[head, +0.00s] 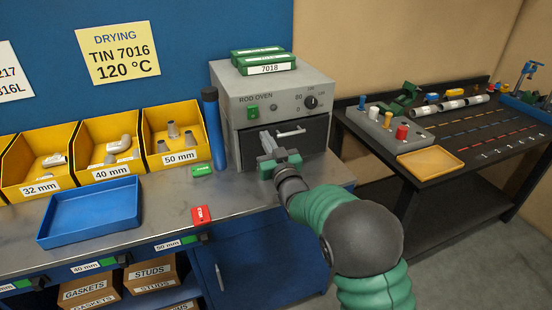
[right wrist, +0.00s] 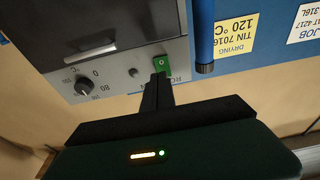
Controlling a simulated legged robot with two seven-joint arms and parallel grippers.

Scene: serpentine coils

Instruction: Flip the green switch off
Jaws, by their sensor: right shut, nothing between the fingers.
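The green switch (head: 253,111) is on the front of the grey rod oven (head: 290,85), left of the dial, below the oven's label. My right gripper (head: 265,139) is shut and empty, in front of the oven door and a little below and right of the switch in the head view. In the right wrist view, the shut fingers (right wrist: 157,80) point at the green switch (right wrist: 161,64) and their tips overlap its edge. I cannot tell whether they touch it. My left gripper is not in view.
The oven's dial (head: 311,102) and door handle (head: 291,133) are close by. A blue cylinder (head: 214,130) stands left of the oven. Green boxes (head: 266,66) lie on top. A red tag (head: 200,215) and a blue tray (head: 88,211) are on the bench.

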